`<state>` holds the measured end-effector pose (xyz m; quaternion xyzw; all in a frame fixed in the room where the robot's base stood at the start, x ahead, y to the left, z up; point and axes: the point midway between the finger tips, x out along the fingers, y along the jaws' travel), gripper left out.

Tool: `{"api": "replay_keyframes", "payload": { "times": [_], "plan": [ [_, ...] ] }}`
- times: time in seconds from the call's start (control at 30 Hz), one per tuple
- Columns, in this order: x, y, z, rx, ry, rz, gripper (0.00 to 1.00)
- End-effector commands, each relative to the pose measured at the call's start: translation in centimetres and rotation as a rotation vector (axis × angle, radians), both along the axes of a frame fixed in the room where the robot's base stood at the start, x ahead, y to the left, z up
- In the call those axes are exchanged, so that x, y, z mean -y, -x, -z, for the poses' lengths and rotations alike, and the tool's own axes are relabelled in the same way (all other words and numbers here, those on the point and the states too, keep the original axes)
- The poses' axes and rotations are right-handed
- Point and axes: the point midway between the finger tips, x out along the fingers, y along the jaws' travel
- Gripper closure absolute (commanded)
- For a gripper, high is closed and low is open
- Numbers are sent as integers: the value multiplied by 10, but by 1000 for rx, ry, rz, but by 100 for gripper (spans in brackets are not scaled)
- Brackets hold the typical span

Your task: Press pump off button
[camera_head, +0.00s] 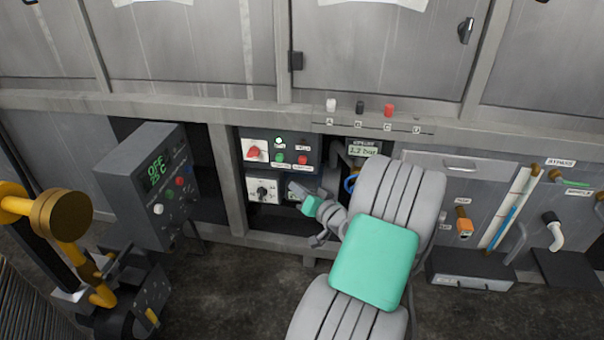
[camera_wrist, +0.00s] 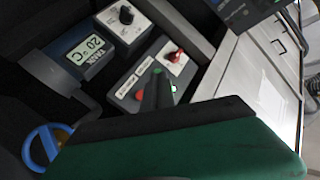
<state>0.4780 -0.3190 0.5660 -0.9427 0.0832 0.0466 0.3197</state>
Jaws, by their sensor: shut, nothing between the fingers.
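My gripper (camera_head: 293,188) is shut and empty, just below the buttons in the head view. Its dark fingers (camera_wrist: 158,90) overlap the panel in the wrist view and hide part of it. I cannot tell whether they touch it.
A black knob (camera_head: 262,190) and a tank temperature display (camera_wrist: 88,50) sit below the panel. A separate control box (camera_head: 160,185) stands at left. A pressure display (camera_head: 364,150) and a blue-handled valve (camera_wrist: 40,147) are close by. Frame posts flank the recess.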

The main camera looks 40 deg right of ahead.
Motion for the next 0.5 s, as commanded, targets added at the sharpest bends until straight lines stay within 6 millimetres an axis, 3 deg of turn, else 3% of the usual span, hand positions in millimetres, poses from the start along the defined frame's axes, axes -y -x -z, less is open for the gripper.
{"api": "replay_keyframes", "payload": {
  "times": [0.27,0.5],
  "plan": [
    [0,-2,-2,-1,1,-4,100],
    [19,-17,-1,-2,2,-6,100]
  ]
}}
